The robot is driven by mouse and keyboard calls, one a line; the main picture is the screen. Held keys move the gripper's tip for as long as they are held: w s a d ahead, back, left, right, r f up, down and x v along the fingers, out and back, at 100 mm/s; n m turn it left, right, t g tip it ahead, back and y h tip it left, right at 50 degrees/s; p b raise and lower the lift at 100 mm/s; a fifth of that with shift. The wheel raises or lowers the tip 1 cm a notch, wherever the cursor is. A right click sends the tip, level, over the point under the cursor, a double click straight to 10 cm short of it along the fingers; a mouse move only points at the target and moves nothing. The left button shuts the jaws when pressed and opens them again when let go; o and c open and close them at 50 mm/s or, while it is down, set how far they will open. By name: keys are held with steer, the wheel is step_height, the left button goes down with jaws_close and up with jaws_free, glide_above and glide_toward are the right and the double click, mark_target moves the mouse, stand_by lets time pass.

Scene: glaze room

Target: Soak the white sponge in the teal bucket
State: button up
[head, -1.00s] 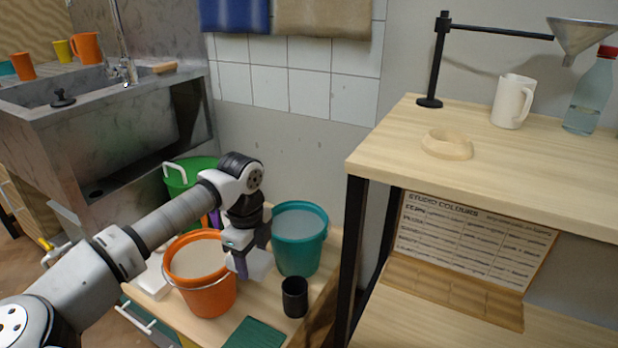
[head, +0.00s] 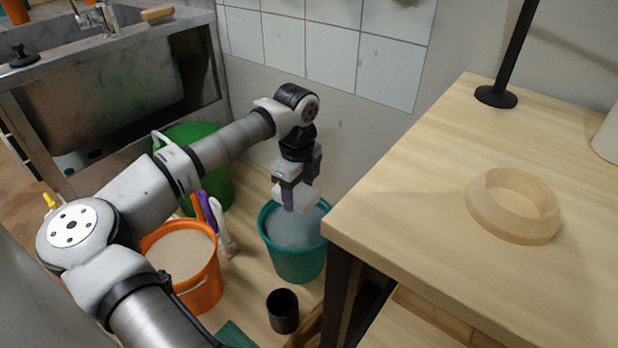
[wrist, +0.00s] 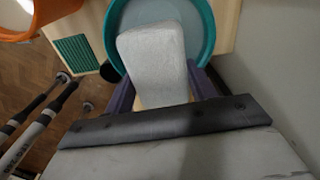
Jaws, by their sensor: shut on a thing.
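The white sponge (head: 304,198) is a pale block held between my gripper's fingers. It also shows in the wrist view (wrist: 153,62), large and in front of the bucket. My gripper (head: 298,190) is shut on the sponge and points down over the teal bucket (head: 296,263). The bucket holds greyish liquid (head: 290,230), and its rim also shows in the wrist view (wrist: 113,20). The sponge appears above the liquid, though I cannot tell how far above it. The sponge hides part of the bucket's inside.
An orange bucket (head: 203,297) stands to the left and a green bucket (head: 213,178) behind it. A black cup (head: 283,311) and a green ribbed mat (head: 236,335) are in front. A wooden table (head: 440,200) with a pale ring (head: 513,205) rises close on the right.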

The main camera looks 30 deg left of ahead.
step_height(320, 180, down, 12)
steer(key=b, duration=0.8)
steer(key=shift+r, duration=0.15)
stand_by(1.2)
steer(key=shift+r+p, duration=3.3)
steer(key=shift+r, duration=2.15)
